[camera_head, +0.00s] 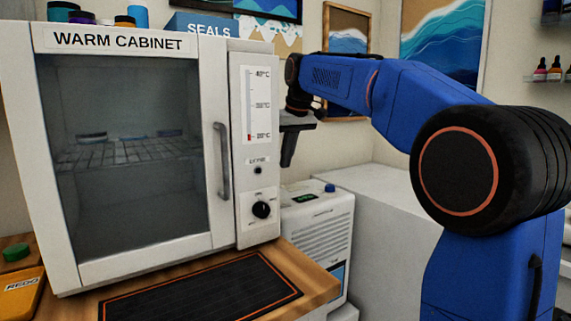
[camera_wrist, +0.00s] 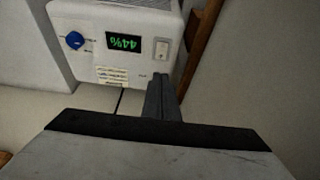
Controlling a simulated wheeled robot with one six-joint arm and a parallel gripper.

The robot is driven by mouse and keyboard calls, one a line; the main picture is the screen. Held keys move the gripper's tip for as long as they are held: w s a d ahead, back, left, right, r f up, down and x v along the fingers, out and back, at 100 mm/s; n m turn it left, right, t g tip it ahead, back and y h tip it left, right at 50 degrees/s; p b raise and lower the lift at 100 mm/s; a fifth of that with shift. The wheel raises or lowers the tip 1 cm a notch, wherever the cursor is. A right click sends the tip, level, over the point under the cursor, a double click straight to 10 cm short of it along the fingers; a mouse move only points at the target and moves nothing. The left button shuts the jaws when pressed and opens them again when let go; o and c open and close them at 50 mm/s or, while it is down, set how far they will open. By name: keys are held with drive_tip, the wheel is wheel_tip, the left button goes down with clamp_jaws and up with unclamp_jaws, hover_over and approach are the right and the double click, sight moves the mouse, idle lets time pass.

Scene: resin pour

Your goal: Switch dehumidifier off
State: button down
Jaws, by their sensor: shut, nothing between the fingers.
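The dehumidifier (camera_head: 318,240) is a white unit with side vents, standing to the right of the warm cabinet and partly hidden by the wooden bench. Its top carries a small green display (camera_head: 304,198) and a blue knob (camera_head: 330,187). In the wrist view the dehumidifier (camera_wrist: 120,68) appears upside down, with the display (camera_wrist: 124,46) lit at 44%, the blue knob (camera_wrist: 74,40) and a pale rocker switch (camera_wrist: 163,47). My gripper (camera_head: 287,162) is shut and empty, pointing down above the unit. In the wrist view my gripper (camera_wrist: 162,82) appears just beside the panel edge near the switch; I cannot tell whether it touches.
The warm cabinet (camera_head: 215,60) stands close on the left, with a door handle (camera_head: 222,160) and a black dial (camera_head: 261,210). A wooden bench (camera_head: 318,283) with a dark mat (camera_head: 200,295) lies in front. A white counter (camera_head: 385,215) lies to the right. A wooden strip (camera_wrist: 203,40) runs beside the unit.

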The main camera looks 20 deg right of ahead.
hover_over(282, 202)
wheel_tip(282, 202, down, 10)
drive_tip(key=shift+a+r, duration=0.1)
drive_tip(key=shift+r, duration=0.15)
drive_tip(key=shift+x, duration=0.85)
drive_tip(key=shift+s, duration=0.1)
drive_tip(key=shift+f, duration=0.25)
drive_tip(key=shift+s+d+f, duration=0.1)
drive_tip(key=shift+s+d, duration=0.2)
drive_tip(key=shift+s, duration=0.4)
